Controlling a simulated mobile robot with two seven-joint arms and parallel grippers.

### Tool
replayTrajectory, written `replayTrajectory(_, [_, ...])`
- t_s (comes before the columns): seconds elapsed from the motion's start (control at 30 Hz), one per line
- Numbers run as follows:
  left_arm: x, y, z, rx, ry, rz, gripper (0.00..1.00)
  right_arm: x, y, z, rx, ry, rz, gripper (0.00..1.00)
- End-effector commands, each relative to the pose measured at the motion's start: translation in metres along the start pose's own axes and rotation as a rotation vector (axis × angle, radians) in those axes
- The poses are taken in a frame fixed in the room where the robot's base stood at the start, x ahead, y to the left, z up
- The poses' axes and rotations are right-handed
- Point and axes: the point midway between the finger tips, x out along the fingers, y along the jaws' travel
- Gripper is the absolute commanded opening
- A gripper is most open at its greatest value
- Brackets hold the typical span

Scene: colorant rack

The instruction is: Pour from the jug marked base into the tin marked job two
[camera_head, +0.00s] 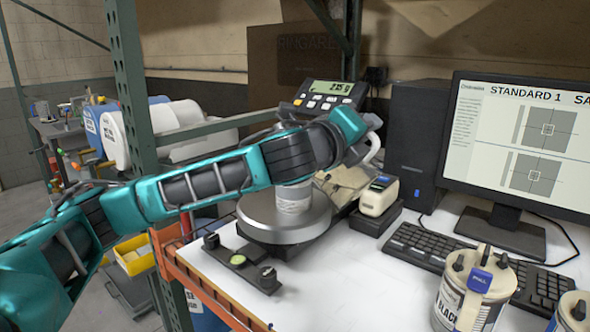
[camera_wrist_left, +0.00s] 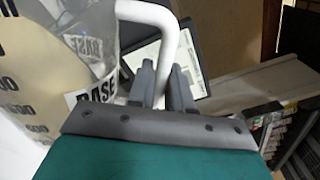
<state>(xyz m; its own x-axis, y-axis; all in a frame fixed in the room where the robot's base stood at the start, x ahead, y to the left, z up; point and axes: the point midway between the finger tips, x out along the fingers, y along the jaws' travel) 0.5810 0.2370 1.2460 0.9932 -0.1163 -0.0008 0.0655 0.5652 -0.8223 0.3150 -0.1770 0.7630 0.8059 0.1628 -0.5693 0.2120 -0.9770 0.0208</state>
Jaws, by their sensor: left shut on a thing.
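My left arm comes in from the left across the scale. In the left wrist view my left gripper (camera_wrist_left: 163,88) is shut on the white handle (camera_wrist_left: 150,13) of a translucent jug (camera_wrist_left: 40,60) marked BASE. The jug holds cream-coloured liquid and looks tilted in that view. In the head view the handle (camera_head: 372,152) shows at the arm's end; most of the jug is hidden. A pale tin (camera_head: 293,197) stands on the round scale pan (camera_head: 285,226), below my forearm. Its top is hidden and its marking cannot be read. My right gripper is out of view.
The scale display (camera_head: 330,95) stands behind the arm. A small white device (camera_head: 379,196), a keyboard (camera_head: 470,262) and a monitor (camera_head: 525,140) are to the right. A tin marked BLACK (camera_head: 470,300) stands in front. Clear white bench lies at front centre.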

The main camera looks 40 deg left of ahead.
Motion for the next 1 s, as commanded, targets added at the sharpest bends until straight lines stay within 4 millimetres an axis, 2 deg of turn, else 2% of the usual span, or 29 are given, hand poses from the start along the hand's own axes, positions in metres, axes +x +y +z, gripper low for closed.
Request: replayTrajectory(1.0, [-0.0040, -0.0113, 0.0027, -0.050, -0.003, -0.007, 0.00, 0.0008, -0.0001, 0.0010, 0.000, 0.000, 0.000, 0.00])
